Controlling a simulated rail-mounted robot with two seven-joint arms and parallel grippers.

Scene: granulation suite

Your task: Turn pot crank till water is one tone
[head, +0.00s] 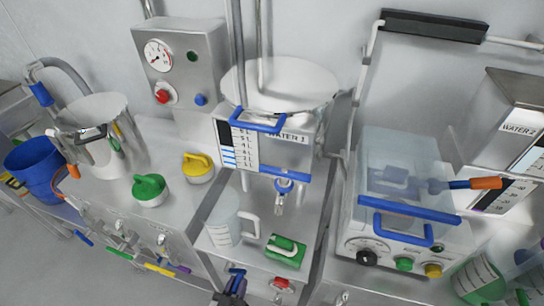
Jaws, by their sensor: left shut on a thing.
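A pale steel pot (98,108) stands on the left bench, with its mouth upward. The crank is mostly hidden, and fine contact is too small to make out. The water inside the pot cannot be seen, so its tone cannot be told.
A blue bucket (36,170) stands left of the pot. Green (149,189) and yellow (198,167) handled weights or lids sit to its right. A gauge box (182,65), a WATER 1 tank (270,145) and a clear box (405,165) stand further right.

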